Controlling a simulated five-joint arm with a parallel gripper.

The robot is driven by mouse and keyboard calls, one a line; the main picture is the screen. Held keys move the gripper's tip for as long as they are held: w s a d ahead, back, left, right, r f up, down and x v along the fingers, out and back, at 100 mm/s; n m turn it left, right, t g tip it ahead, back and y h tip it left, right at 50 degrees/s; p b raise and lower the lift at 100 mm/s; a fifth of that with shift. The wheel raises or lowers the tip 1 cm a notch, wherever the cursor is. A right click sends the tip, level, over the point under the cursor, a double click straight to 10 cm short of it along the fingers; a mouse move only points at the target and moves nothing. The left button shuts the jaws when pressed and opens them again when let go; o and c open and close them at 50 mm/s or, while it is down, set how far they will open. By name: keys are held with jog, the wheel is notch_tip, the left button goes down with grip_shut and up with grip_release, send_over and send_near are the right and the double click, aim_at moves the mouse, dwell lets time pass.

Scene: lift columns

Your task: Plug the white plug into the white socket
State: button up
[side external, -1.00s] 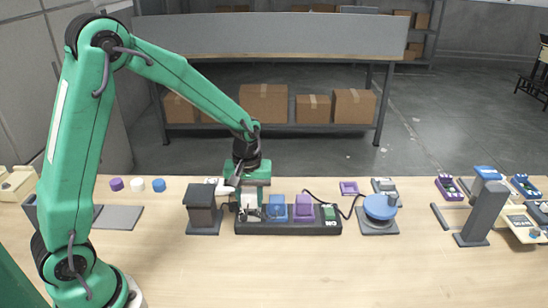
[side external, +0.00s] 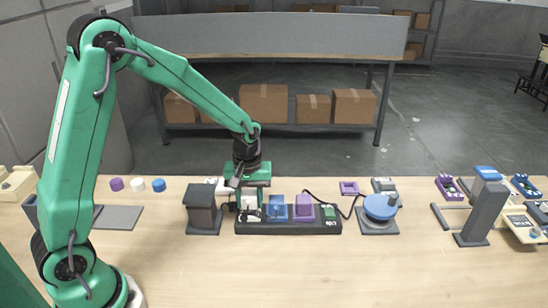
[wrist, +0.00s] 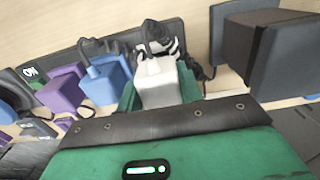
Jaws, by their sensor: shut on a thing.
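The white plug (wrist: 158,82) is between the green jaws of my gripper (wrist: 160,90) in the wrist view, with a dark cable end at its far side. My gripper (side external: 250,203) is shut on it over the left end of the dark power strip (side external: 290,229) in the side view. The white socket (side external: 250,216) is at that left end, largely hidden by the jaws and plug. I cannot tell how deep the plug sits in it.
A blue plug (side external: 277,208) and a purple plug (side external: 303,209) stand on the strip, right of my gripper. A green switch (side external: 329,213) is at its right end. A dark grey block (side external: 203,210) stands close on the left. The wood table in front is clear.

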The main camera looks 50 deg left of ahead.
aim_at(249, 193)
jog(key=shift+f, duration=0.6)
dwell(0.7)
jog(key=o, duration=1.2)
jog(key=shift+r, duration=0.1)
jog(key=shift+r, duration=3.45)
jog(key=shift+r, duration=0.1)
jog(key=shift+s+r, duration=0.35)
jog(key=shift+r, duration=0.2)
jog(key=s+r+m+t, duration=0.2)
jog(key=s+r+m, duration=0.1)
jog(key=s, duration=0.3)
jog(key=s+r+m+t, duration=0.1)
jog(key=s+r+m, duration=0.2)
jog(key=s+r, duration=0.2)
jog(key=s+r+m+t, duration=0.2)
jog(key=s+r+m, duration=0.1)
jog(key=s, duration=0.3)
jog(key=shift+s+d+r+t, duration=0.25)
jog(key=shift+s+r+t, duration=0.05)
jog(key=shift+s+r, duration=0.1)
